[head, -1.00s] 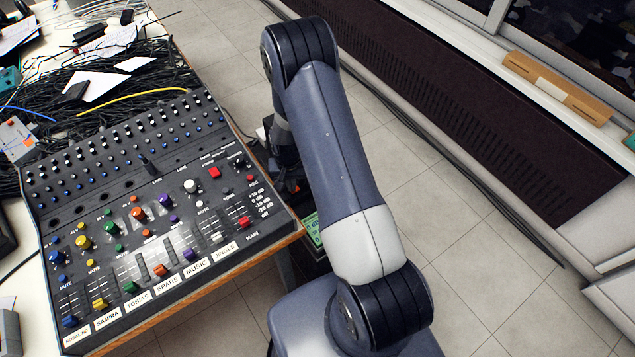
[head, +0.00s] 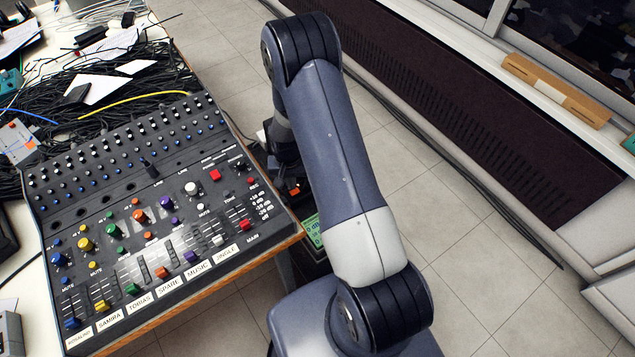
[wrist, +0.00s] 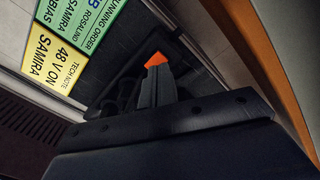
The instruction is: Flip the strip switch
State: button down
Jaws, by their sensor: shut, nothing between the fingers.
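A small orange-red piece, which looks like the strip switch (head: 294,190), shows beside the right edge of the mixing desk in the head view. In the wrist view the orange switch (wrist: 155,60) shows just past the tips of my gripper (wrist: 157,75). The fingers are shut together and empty, and point at it; I cannot tell whether they touch it. The strip's body is dark and hard to make out. In the head view my arm hides most of the area around the switch and most of the gripper.
The mixing desk (head: 140,220) stands on a wood-edged table left of my arm, close to it. Green and yellow note cards (wrist: 52,65) lie near the switch in the wrist view. Cables (head: 90,95) crowd the table's back. The tiled floor on the right is open.

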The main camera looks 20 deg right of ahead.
aim_at(292, 193)
jog(key=shift+r+p, duration=0.85)
jog(key=shift+r, duration=1.2)
notch_tip(292, 193, down, 7)
jog(key=b, duration=0.3)
jog(key=shift+f+b, duration=0.1)
jog(key=shift+b, duration=0.2)
